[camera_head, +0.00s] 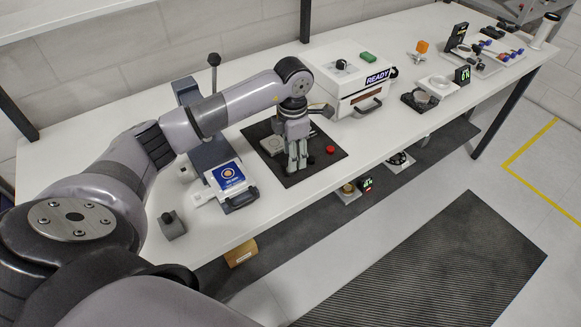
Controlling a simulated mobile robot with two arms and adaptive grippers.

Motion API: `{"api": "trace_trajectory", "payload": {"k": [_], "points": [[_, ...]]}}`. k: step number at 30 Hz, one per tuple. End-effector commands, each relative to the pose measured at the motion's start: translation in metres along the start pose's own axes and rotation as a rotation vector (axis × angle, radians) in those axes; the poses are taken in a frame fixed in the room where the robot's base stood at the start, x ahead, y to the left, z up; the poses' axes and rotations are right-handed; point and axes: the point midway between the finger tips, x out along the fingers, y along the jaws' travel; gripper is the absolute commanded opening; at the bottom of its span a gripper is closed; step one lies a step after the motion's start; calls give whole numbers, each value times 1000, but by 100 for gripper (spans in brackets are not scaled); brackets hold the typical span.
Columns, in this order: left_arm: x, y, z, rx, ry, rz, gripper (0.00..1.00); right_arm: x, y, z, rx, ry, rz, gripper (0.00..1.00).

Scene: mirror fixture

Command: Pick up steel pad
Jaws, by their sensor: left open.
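My left gripper (296,163) is open and points down over the black mat (298,178) on the white bench. Its fingers cover part of the mat, and I cannot make out what is between or under them. A light grey round piece (271,145) lies on the mat just left of the gripper. I cannot tell for certain whether it is the steel pad. A red knob (331,149) sits on the mat to the right of the fingers. My right gripper is not in view.
A white box marked READY (349,84) stands behind and right of the mat. A white device with a blue label (228,178) and a dark lever press (210,152) stand to the left. A small scale (440,85) and trays (478,65) are farther right. The front bench edge is close.

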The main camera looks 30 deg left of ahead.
Motion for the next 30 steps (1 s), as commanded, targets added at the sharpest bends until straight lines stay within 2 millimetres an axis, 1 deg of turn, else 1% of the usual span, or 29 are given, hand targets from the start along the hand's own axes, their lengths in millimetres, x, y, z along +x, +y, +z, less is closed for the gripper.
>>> {"api": "trace_trajectory", "payload": {"k": [3,8,9,12,15,20,23,30], "points": [[7,1,-1,-1,2,-2,43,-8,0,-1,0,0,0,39],[30,4,-4,-1,4,-4,43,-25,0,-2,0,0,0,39],[38,4,-4,-1,3,-4,43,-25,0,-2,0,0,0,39],[48,5,-3,-1,1,-2,43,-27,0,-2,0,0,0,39],[53,5,-3,0,0,0,43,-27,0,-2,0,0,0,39],[53,5,-3,0,-1,0,43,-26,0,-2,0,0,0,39],[53,6,-3,0,-1,0,38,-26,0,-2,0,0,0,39],[53,6,-3,0,0,0,22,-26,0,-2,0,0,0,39]]}}
